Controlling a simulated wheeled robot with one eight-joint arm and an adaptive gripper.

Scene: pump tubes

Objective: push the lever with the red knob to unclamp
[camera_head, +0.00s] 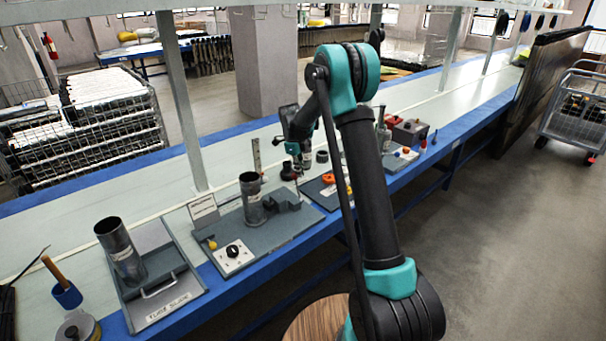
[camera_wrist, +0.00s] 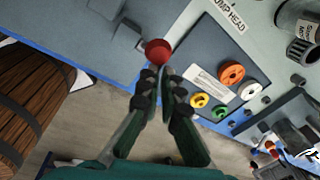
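The red knob (camera_wrist: 158,52) is a round ball in the wrist view, just beyond my fingertips. A dark lever arm (camera_wrist: 138,42) appears to run from it toward the upper left. My gripper (camera_wrist: 159,74) has its fingertips brought together, with nothing visible between them. The tips overlap the knob's lower edge in the picture; I cannot tell whether they touch it. In the head view my gripper (camera_head: 304,172) is low over the bench, beside the fixture with the grey tube (camera_head: 252,192). I cannot make out the lever clearly there.
A panel marked PUMP HEAD (camera_wrist: 205,60) carries orange, white, yellow and green knobs right of the red knob. A grey tube (camera_head: 120,250) leans in a tray at the left of the bench. A wooden barrel (camera_wrist: 30,90) stands beside the bench.

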